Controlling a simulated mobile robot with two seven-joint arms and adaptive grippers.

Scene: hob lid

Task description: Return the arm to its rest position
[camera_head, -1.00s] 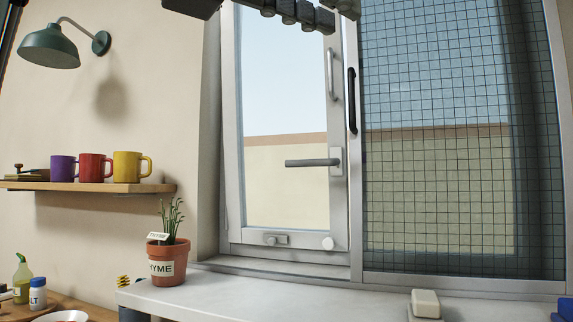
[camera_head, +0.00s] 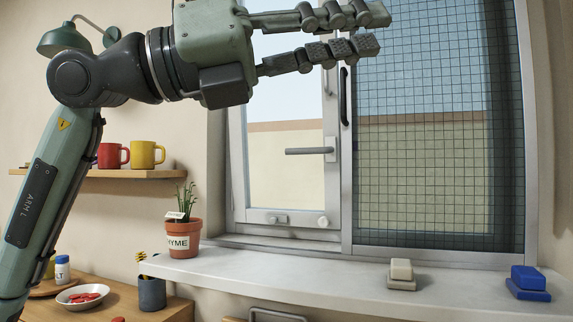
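My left arm (camera_head: 45,200) comes in from the left, rises to a bent elbow and reaches right across the top of the view. My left gripper (camera_head: 383,29) is open and empty, its two dark jointed fingers apart and pointing right. It shows in front of the upper window, overlapping the sliding screen's frame and the mesh. It seems to touch nothing. My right gripper is not in view.
The window (camera_head: 290,175) has a lever handle (camera_head: 310,151); a mesh screen (camera_head: 440,150) covers its right side. The sill (camera_head: 300,268) holds a thyme pot (camera_head: 183,240), a white block (camera_head: 401,270) and a blue block (camera_head: 528,279). Mugs (camera_head: 147,155) stand on a shelf (camera_head: 140,173).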

